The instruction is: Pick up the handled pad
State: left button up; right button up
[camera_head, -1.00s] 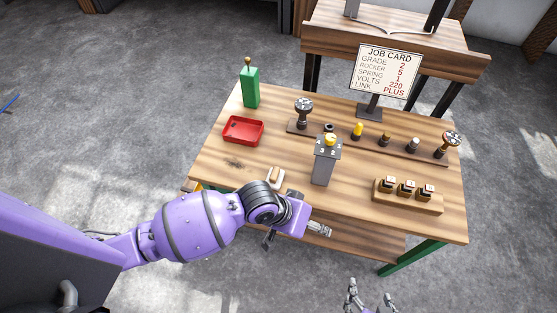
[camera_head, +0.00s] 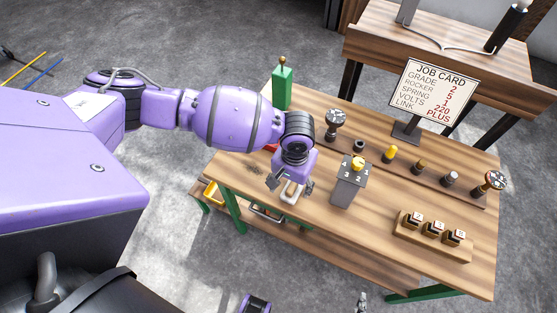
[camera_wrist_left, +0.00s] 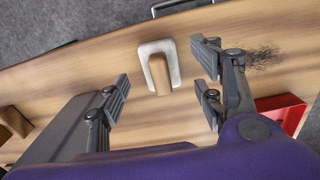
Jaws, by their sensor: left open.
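The handled pad (camera_wrist_left: 174,52) is a pale pad with a wooden handle (camera_wrist_left: 160,78), lying on the bench. In the left wrist view it is a little beyond my left gripper (camera_wrist_left: 162,90), roughly between the lines of its fingers. The jaws are open and empty. In the head view my left gripper (camera_head: 286,185) hangs over the pad (camera_head: 292,191) near the bench's front edge and partly covers it. Only a small part of my right gripper (camera_head: 361,303) shows at the bottom edge of the head view; its jaw state is unclear.
A grey box with a yellow knob (camera_head: 348,186) stands close right of the pad. A red tray (camera_wrist_left: 285,111) is near the left gripper, mostly hidden in the head view. A green bottle-like block (camera_head: 282,88) stands behind. Knobs and a wooden block (camera_head: 432,240) occupy the right side.

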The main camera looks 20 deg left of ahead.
aim_at(292, 187)
pick_arm(q)
notch_tip(292, 187, down, 3)
jog(key=shift+w+f, duration=0.1)
jog(key=shift+f, duration=0.05)
jog(key=c, duration=1.3)
jog(key=shift+o, duration=0.2)
jog(key=shift+r, duration=0.2)
